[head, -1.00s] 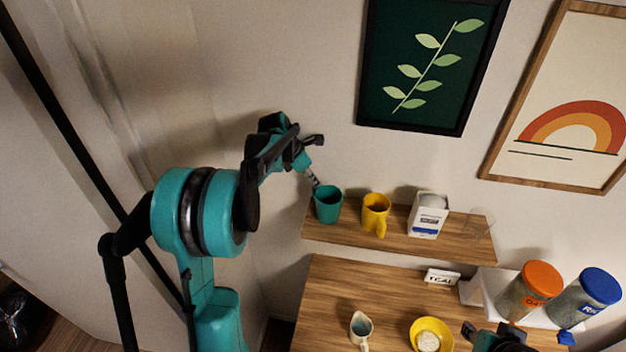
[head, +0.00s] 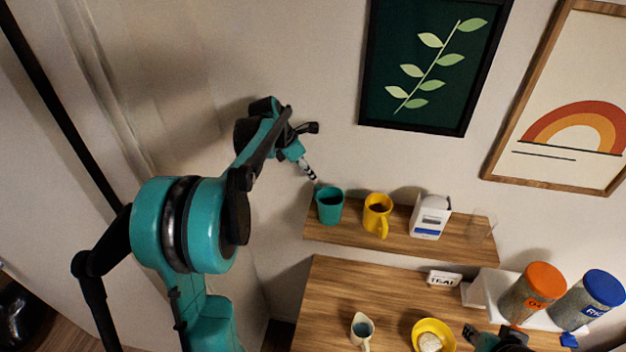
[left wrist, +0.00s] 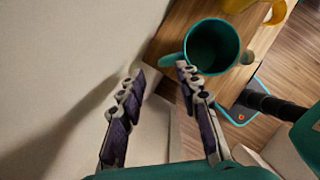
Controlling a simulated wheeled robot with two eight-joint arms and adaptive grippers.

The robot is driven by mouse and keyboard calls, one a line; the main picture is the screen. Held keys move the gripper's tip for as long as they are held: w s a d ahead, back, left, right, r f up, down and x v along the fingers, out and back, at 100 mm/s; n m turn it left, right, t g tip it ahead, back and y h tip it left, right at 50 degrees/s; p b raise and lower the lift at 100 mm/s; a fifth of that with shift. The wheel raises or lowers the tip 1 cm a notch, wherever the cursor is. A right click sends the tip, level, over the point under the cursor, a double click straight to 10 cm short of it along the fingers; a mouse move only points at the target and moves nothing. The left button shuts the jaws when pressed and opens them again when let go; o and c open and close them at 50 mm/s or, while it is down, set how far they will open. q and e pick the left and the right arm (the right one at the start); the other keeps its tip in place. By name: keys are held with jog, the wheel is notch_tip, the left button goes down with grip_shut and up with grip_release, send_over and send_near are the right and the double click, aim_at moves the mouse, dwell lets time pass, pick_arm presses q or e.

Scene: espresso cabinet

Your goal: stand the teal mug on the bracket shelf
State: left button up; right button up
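The teal mug (head: 330,208) stands upright on the left end of the wooden bracket shelf (head: 400,241). It also shows in the left wrist view (left wrist: 213,46), seen from above into its open mouth, with its handle towards the gripper. My left gripper (head: 313,178) is just above and left of the mug, apart from it. In the left wrist view my left gripper (left wrist: 162,76) has its fingers spread with nothing between them. My right gripper (head: 500,338) is at the bottom edge of the head view; its fingers are not clear.
A yellow mug (head: 377,213), a white box (head: 430,217) and a clear glass (head: 480,228) share the shelf. Below are a small jug (head: 362,328), a yellow bowl (head: 443,328), a small sign (head: 444,279) and jars with orange (head: 546,280) and blue (head: 605,288) lids.

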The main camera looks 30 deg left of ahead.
pick_arm(q)
jog(key=v, duration=0.6)
jog(key=s+d+r+m+y, duration=0.1)
jog(key=s+d+m, duration=0.6)
jog(key=m, duration=0.1)
jog(key=s+d+f+m+t+y, duration=0.1)
jog(key=s+d+f+m, duration=0.3)
jog(key=s+m, duration=0.4)
jog(key=s+d+f+m+t, duration=0.2)
jog(key=s+d+f+m, duration=0.2)
jog(key=s+m, duration=0.5)
jog(key=d+m, duration=0.2)
jog(key=m, duration=0.2)
jog(key=shift+s+d+f+y, duration=0.15)
jog(key=shift+s+f+y, duration=0.15)
jog(key=shift+f+y, duration=0.1)
jog(key=shift+b, duration=0.4)
notch_tip(320, 180, down, 32)
jog(key=b, duration=3.2)
